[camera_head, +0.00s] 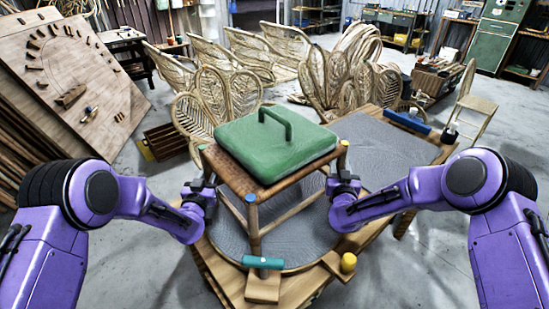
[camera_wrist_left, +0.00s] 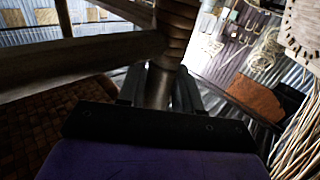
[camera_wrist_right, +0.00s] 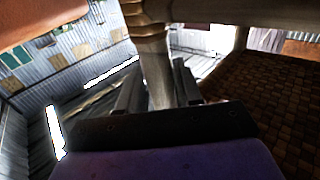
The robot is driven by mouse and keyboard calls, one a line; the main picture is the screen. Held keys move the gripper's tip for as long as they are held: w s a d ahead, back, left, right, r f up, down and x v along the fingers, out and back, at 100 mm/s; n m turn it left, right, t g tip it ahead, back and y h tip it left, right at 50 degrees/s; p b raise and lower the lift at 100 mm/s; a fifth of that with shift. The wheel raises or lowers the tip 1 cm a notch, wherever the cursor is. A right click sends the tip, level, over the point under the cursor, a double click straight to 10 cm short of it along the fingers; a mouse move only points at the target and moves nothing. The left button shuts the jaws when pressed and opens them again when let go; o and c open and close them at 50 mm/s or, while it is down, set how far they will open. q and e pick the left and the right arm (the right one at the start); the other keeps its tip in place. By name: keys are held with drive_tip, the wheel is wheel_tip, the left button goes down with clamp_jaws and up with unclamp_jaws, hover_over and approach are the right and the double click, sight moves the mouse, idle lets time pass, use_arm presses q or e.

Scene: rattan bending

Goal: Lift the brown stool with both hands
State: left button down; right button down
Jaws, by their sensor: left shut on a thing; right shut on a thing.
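The brown stool (camera_head: 237,178) is in the middle of the head view, over the round grey worktop. Its seat looks about level. A green case with a handle (camera_head: 275,145) lies on the seat. My left gripper (camera_head: 205,190) is shut on the stool's left leg, below the seat; this leg (camera_wrist_left: 160,88) runs between the fingers in the left wrist view. My right gripper (camera_head: 340,184) is shut on the right leg, seen between the fingers in the right wrist view (camera_wrist_right: 156,78). Whether the feet touch the worktop is unclear; the front foot is hidden behind a teal-handled tool.
The teal tool (camera_head: 263,262) lies at a wooden block (camera_head: 262,288) on the front of the worktop (camera_head: 300,240). A yellow round thing (camera_head: 348,262) is at front right. A grey-topped table (camera_head: 385,150) adjoins at right. Rattan chairs (camera_head: 215,105) stand behind.

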sight(204, 165)
idle(0.6)
